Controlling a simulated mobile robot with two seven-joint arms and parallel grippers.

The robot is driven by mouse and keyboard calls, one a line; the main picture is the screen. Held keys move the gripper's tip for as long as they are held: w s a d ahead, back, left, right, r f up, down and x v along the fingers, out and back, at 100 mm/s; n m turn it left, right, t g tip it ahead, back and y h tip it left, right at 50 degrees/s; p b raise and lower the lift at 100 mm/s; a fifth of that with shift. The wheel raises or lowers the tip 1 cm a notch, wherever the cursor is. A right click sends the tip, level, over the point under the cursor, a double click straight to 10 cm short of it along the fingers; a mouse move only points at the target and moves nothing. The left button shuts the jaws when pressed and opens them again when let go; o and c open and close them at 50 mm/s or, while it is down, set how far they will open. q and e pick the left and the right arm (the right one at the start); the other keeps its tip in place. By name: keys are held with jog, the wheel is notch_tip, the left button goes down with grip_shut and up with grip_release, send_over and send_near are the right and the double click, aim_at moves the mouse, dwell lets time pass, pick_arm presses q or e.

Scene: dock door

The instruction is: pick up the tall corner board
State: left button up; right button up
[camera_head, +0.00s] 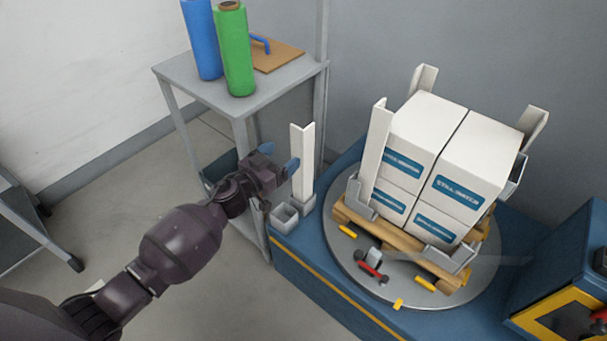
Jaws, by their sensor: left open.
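A tall white corner board (302,160) stands upright in a small grey holder at the left end of the blue machine base. My left gripper (279,159) is open and empty just left of the board, its blue fingertips close to the board's upper half. I cannot tell whether a fingertip touches it. Other white corner boards stand at the corners of the carton stack, one at the front left (375,150). My right gripper is not in view.
White cartons (450,150) stand on a wooden pallet on the round turntable (345,262). A grey metal table (200,85) behind my gripper holds a blue roll (203,40) and a green roll (236,55).

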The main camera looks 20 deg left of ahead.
aim_at(297, 141)
pick_arm(q)
jog(key=x, duration=0.1)
jog(key=b+x, duration=0.1)
jog(key=x, duration=0.2)
jog(key=shift+w+a+f, duration=0.15)
jog(key=shift+w+f, duration=0.1)
jog(key=shift+w, duration=0.05)
jog(key=shift+w+d+r+b, duration=0.1)
jog(key=shift+w+d+b, duration=0.15)
jog(key=shift+w, duration=0.35)
jog(key=shift+w+r, duration=0.1)
jog(key=shift+r, duration=0.05)
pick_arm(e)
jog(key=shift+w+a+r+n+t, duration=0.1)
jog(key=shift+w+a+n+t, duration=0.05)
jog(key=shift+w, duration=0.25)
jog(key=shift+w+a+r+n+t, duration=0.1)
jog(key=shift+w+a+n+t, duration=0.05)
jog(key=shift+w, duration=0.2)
pick_arm(q)
jog(key=c, duration=1.3)
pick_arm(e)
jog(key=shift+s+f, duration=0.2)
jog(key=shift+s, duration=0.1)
pick_arm(q)
jog(key=shift+r, duration=0.1)
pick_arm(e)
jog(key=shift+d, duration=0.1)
